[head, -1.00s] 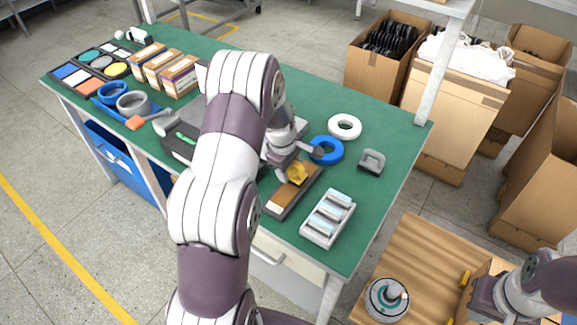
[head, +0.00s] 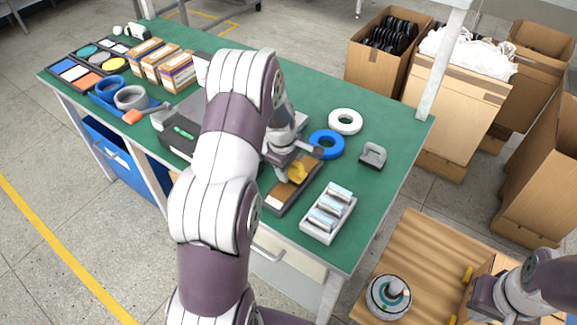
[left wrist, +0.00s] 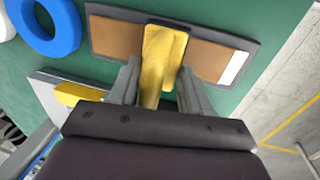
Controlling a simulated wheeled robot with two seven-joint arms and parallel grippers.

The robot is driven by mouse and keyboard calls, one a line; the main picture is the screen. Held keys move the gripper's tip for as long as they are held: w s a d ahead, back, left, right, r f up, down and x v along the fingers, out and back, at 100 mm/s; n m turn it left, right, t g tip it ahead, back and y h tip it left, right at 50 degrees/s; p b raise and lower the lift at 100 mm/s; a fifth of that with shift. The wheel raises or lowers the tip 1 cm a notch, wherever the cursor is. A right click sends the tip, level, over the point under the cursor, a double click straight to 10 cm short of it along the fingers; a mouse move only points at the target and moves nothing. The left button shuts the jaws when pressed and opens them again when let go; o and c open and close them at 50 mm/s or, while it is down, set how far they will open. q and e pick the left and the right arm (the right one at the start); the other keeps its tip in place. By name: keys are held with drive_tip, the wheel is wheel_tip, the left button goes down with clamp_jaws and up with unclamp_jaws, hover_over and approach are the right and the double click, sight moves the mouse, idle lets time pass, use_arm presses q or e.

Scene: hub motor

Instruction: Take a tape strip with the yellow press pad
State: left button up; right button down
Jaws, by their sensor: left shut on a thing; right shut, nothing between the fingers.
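My left gripper (head: 287,161) is shut on the yellow press pad (head: 297,172). In the left wrist view the pad (left wrist: 163,50) stands between the two fingers (left wrist: 155,88), its far end over the middle of a dark-framed board (left wrist: 95,8). The board has brown strips (left wrist: 207,60) and a white strip (left wrist: 235,68) near its right end. In the head view the board (head: 276,207) lies on the green table under the pad. I cannot tell whether the pad touches it. My right gripper (head: 477,296) is shut and empty at the lower right, its tips hard to make out.
A white tray of metallic pieces (head: 329,213) stands beside the board. Blue (head: 326,144) and white (head: 345,122) rings and a grey bracket (head: 373,155) lie behind. A round hub part (head: 388,297) sits on the wooden top (head: 425,245).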

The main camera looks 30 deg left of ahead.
use_arm(q)
drive_tip(key=shift+f, duration=0.45)
drive_tip(key=shift+f, duration=0.1)
idle(1.3)
wheel_tip(320, 180, up, 7)
drive_tip(key=p, duration=0.6)
drive_tip(key=shift+p, duration=0.4)
